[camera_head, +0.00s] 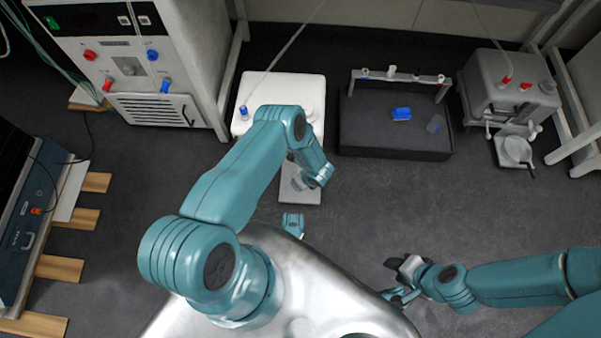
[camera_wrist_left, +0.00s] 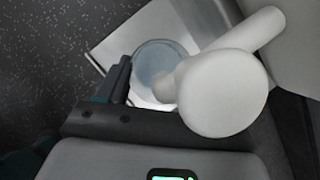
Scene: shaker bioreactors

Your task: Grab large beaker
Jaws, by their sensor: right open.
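A round, pale bluish glass vessel that looks like the large beaker (camera_wrist_left: 155,62) stands on a flat metal plate in the left wrist view. A thick white cylindrical part covers its right side. In the head view the grey plate (camera_head: 297,197) lies in front of a white machine (camera_head: 283,88), with a faint clear shape on it partly behind my left wrist. A dark finger of my left gripper (camera_wrist_left: 122,85) is close beside the vessel; the other finger is not clear, so the opening cannot be told. My right gripper (camera_head: 392,280) is open and empty over the floor, away from the vessel.
A black tray (camera_head: 394,150) with a blue item (camera_head: 401,114) is at the back, under a small rack (camera_head: 398,77). A grey device (camera_head: 508,90) with a pale dish (camera_head: 517,149) stands at right. A large cabinet (camera_head: 160,60) is at left. Open floor lies in the middle right.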

